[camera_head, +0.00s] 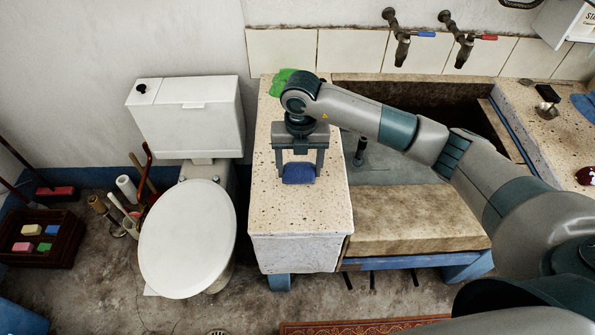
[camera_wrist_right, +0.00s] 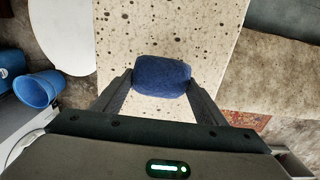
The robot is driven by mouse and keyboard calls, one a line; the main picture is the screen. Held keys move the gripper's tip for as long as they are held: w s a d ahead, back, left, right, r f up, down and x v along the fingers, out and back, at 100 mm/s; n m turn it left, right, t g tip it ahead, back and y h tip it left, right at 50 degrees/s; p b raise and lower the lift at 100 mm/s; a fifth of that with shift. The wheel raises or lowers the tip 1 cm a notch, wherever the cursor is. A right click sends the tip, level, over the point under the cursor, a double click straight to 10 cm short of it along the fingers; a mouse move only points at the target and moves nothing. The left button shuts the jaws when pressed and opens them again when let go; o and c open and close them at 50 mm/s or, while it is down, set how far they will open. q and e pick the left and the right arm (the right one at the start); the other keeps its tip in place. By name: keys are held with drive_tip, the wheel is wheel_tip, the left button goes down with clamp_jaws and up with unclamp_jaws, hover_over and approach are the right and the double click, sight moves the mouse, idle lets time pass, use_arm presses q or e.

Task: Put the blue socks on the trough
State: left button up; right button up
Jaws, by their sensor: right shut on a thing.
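The blue socks (camera_head: 299,173) form a rounded dark blue bundle over the left speckled stone ledge of the trough (camera_head: 300,215). My right gripper (camera_head: 298,172) reaches in from the right and is shut on the socks. In the right wrist view the bundle (camera_wrist_right: 162,76) sits between the two fingertips, with the speckled stone (camera_wrist_right: 170,25) behind it. I cannot tell whether the socks touch the stone. My left gripper is not in view.
A green cloth (camera_head: 278,82) lies at the ledge's back, partly behind my arm. Two taps (camera_head: 403,45) are on the wall above the basin. A white toilet (camera_head: 188,240) stands left of the ledge. The ledge's front part is clear.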

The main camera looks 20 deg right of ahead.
sight(299, 174)
wheel_tip(299, 174, down, 2)
drive_tip(key=shift+f+p, duration=0.25)
drive_tip(key=shift+p, duration=0.2)
drive_tip(key=shift+f+b, duration=0.25)
drive_tip(key=shift+b, duration=0.05)
drive_tip(key=o, duration=1.2)
drive_tip(key=shift+c, duration=0.2)
drive_tip(key=shift+r, duration=0.2)
